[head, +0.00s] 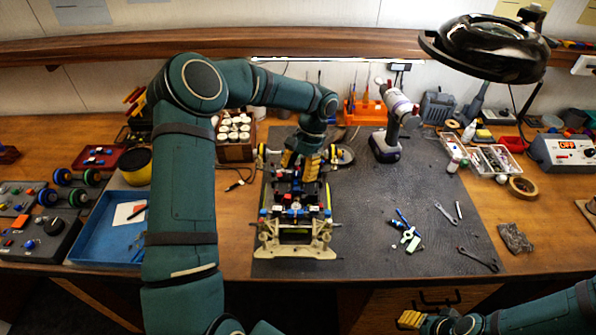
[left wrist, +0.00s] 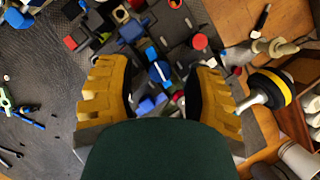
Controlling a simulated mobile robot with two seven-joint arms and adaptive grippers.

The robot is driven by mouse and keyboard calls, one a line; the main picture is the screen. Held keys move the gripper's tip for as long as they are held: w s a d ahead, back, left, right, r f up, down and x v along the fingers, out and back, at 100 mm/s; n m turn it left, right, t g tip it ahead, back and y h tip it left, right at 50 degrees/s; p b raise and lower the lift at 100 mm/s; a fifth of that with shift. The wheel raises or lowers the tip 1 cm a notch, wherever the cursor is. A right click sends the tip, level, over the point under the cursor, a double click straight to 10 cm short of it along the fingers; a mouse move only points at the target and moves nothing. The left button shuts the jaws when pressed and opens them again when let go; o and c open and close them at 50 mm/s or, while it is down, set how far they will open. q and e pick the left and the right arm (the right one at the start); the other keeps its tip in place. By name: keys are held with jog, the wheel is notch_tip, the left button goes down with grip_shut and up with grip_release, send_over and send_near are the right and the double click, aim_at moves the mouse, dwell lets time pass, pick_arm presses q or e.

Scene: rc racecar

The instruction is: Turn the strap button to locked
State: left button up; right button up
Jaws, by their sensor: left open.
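The RC racecar chassis (head: 297,233) sits on the dark mat, its cream front end toward me. My left gripper (head: 301,166) is over the rear half of the car, pointing down. In the left wrist view its two yellow fingers (left wrist: 157,80) are apart with nothing gripped. A round blue button with a white line (left wrist: 159,71) shows between the fingertips; it looks like the strap button. Its line slants slightly, and I cannot tell whether it is locked. The gripper hides it in the head view. My right gripper (head: 412,319) is at the bottom edge, away from the car.
A yellow-banded wheel (left wrist: 268,88) is close beside one finger. A cordless driver (head: 387,130) stands behind right of the car. A blue tray (head: 105,225) is at left.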

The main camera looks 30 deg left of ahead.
pick_arm(q)
jog(key=shift+s+f, duration=0.1)
jog(key=shift+f, duration=0.15)
grip_shut()
jog(key=m, duration=0.2)
jog(key=m+y, duration=0.1)
jog(key=m, duration=0.1)
jog(key=shift+d+t+y, duration=0.15)
jog(key=shift+t+y, duration=0.15)
jog(key=shift+s+m+t+y, duration=0.1)
jog(key=shift+m+t+y, duration=0.2)
jog(key=shift+m, duration=0.9)
jog(key=shift+m+t+y, duration=0.2)
jog(key=shift+m+t, duration=0.1)
jog(key=shift+m, duration=0.9)
